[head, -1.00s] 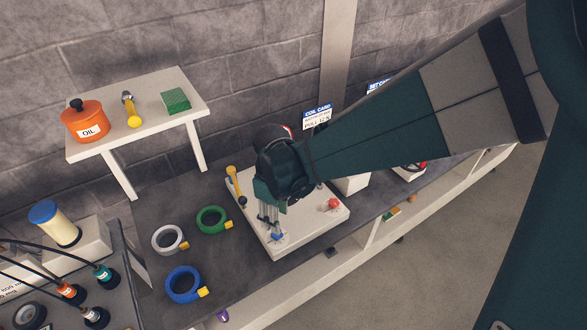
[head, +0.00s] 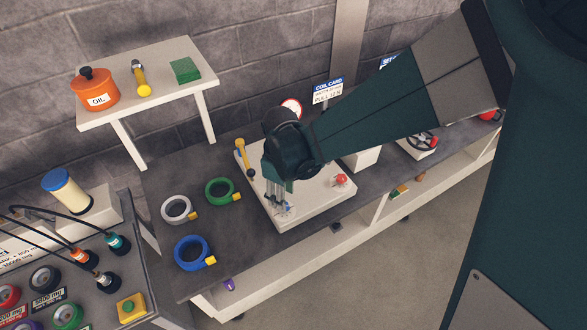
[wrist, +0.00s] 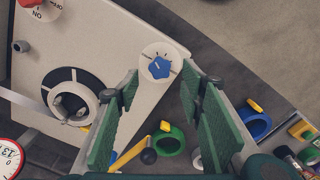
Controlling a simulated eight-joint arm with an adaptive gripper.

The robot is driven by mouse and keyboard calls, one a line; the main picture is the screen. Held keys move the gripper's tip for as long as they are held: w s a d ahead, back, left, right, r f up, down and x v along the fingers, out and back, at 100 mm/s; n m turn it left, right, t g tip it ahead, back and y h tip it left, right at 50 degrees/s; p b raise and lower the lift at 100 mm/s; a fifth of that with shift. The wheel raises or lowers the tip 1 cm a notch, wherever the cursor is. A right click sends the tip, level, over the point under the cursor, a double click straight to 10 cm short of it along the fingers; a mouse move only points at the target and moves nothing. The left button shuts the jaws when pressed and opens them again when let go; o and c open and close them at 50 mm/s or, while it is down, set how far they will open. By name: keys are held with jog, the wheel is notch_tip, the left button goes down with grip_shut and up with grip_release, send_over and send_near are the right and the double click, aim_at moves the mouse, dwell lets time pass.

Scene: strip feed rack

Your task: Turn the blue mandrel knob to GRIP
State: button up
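The blue mandrel knob (wrist: 160,68) is star-shaped and sits on a round white dial plate (wrist: 176,51) at a corner of the white machine base (wrist: 115,35). The dial has dark marks, but I cannot read its words or the setting. My gripper (wrist: 161,84) is open and empty, with a green-padded finger on either side of the knob in the wrist view. I cannot tell whether the fingertips reach down around it. In the head view my gripper (head: 279,205) is over the front corner of the base, and the knob (head: 288,210) shows partly behind its fingers.
A red knob (head: 341,180) and a yellow-handled lever (head: 243,155) stand on the same base. White (head: 178,209), green (head: 220,191) and blue (head: 191,252) coils lie on the bench to the left. A round gauge (head: 291,107) stands behind my wrist.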

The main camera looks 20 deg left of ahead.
jog(key=shift+f, duration=2.45)
jog(key=c, duration=0.9)
